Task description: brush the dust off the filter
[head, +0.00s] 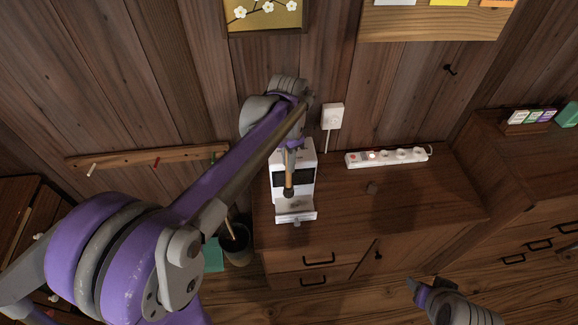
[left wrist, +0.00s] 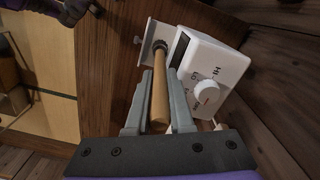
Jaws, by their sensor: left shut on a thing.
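My left gripper (head: 291,146) is shut on the wooden handle of a brush (left wrist: 160,102). The brush points down, its dark end (head: 288,190) in front of a white appliance (head: 306,160) on the cabinet. The appliance has a dark front panel and, in the left wrist view, a dial on its side (left wrist: 222,70). A pale tray-like part with a small knob (head: 296,216) sticks out at its base, and it may hold the filter. The brush's dark end is over or at this part; I cannot tell whether they touch. Dust cannot be made out. My right gripper (head: 416,287) is low at right, its jaws unclear.
A white wall plug (head: 332,117) is behind. A dark bin (head: 236,243) stands left of the cabinet. The cabinet top's right side is mostly clear.

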